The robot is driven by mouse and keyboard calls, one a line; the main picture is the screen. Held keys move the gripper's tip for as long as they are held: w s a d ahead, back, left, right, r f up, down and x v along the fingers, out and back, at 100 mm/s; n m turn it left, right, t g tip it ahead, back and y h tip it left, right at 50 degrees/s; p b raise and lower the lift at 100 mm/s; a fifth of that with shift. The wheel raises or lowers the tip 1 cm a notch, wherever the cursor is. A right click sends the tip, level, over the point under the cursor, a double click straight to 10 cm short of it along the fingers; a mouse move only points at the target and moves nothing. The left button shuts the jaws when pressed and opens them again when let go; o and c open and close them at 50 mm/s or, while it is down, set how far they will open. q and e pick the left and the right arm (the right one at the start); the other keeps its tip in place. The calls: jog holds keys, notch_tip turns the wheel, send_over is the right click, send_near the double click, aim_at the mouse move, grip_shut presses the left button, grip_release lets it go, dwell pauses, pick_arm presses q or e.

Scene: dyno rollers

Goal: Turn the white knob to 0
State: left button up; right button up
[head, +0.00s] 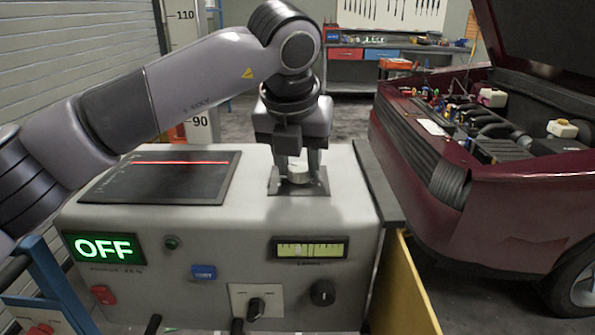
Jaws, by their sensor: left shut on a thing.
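The white knob (298,176) sits on a dark square plate (277,187) on the top of the grey console (235,206). My left gripper (299,170) points straight down over it, with its fingers on both sides of the knob, shut on it. The fingers hide part of the knob, and its pointer and any scale marks around it cannot be read. My right gripper is not in view.
The console front has a lit OFF display (103,248), a yellow-green gauge (310,250), a black knob (322,292) and a black switch (256,308). A dark panel (160,185) lies on top, left. A dark red car (480,190) with open hood stands right.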

pick_arm(q)
jog(key=n+y+b, duration=0.1)
jog(key=n, duration=0.2)
jog(key=shift+d, duration=0.15)
jog(key=shift+n+y, duration=0.5)
jog(key=shift+n, duration=0.4)
jog(key=n+y, duration=0.1)
jog(key=n, duration=0.3)
jog(key=shift+d+r+n+g+y, duration=0.15)
jog(key=shift+n+g+y, duration=0.15)
jog(key=shift+n+y, duration=0.1)
jog(key=shift+w+n, duration=0.1)
jog(key=shift+n, duration=0.7)
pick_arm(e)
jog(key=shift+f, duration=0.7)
pick_arm(q)
jog(key=shift+g+y, duration=0.3)
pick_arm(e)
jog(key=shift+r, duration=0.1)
pick_arm(q)
jog(key=o, duration=1)
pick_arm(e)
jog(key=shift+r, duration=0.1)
pick_arm(q)
jog(key=shift+o, duration=0.2)
